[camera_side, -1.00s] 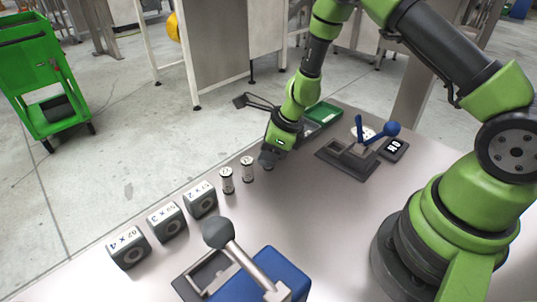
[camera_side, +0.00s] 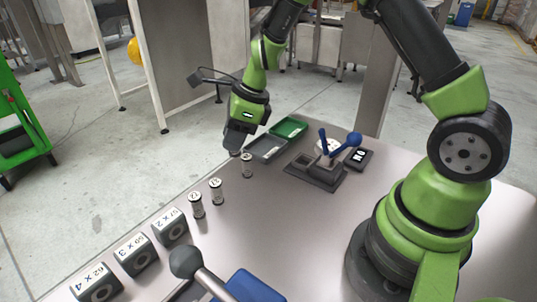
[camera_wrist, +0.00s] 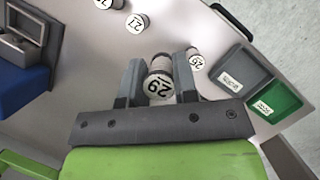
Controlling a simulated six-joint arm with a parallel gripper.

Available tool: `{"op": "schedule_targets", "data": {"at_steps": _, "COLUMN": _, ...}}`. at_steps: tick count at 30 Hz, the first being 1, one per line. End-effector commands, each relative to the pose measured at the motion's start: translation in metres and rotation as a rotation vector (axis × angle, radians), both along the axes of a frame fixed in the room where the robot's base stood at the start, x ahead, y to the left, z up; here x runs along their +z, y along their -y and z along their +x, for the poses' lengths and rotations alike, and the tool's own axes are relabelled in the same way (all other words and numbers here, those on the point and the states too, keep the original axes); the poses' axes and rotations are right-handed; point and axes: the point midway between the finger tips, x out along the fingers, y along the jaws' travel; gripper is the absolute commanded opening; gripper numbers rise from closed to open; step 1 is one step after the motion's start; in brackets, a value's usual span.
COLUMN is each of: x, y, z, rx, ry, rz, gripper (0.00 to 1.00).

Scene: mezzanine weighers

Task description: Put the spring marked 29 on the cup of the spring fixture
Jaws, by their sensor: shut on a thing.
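The spring marked 29 (camera_wrist: 157,86) is a short cylinder with a white numbered cap, between the two fingers of my gripper (camera_wrist: 160,78) in the wrist view. In the side view my gripper (camera_side: 238,146) is low at the far end of the spring row, its fingers mostly hidden. A spring end (camera_side: 235,153) shows just under it. A fixture with a blue-knobbed lever and a pale round part (camera_side: 320,172) stands to the right, apart from my gripper. A second fixture, blue and grey with a grey ball lever (camera_side: 215,280), is at the front. Which one is the spring fixture is unclear.
Other springs stand close by: one marked 27 (camera_wrist: 138,22), one beside the right finger (camera_wrist: 196,63), and one at the top edge (camera_wrist: 108,3). Grey (camera_side: 266,147) and green (camera_side: 289,127) trays lie behind. Grey numbered blocks (camera_side: 134,254) stand at front left. A small display (camera_side: 358,158) sits right.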

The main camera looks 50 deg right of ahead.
Motion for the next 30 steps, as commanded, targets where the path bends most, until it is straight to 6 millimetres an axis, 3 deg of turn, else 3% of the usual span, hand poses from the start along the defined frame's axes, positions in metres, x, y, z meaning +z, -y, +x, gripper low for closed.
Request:
{"op": "schedule_targets", "data": {"at_steps": 11, "x": 0.023, "y": 0.034, "z": -0.012, "rx": 0.915, "ry": 0.003, "rz": -0.004, "gripper": 0.01}}
{"op": "schedule_targets", "data": {"at_steps": 21, "x": 0.051, "y": 0.095, "z": -0.045, "rx": 1.716, "ry": -0.002, "rz": -0.006, "gripper": 0.01}}
{"op": "schedule_targets", "data": {"at_steps": 30, "x": 0.081, "y": 0.145, "z": -0.075, "rx": 2.183, "ry": -0.001, "rz": -0.003, "gripper": 0.01}}
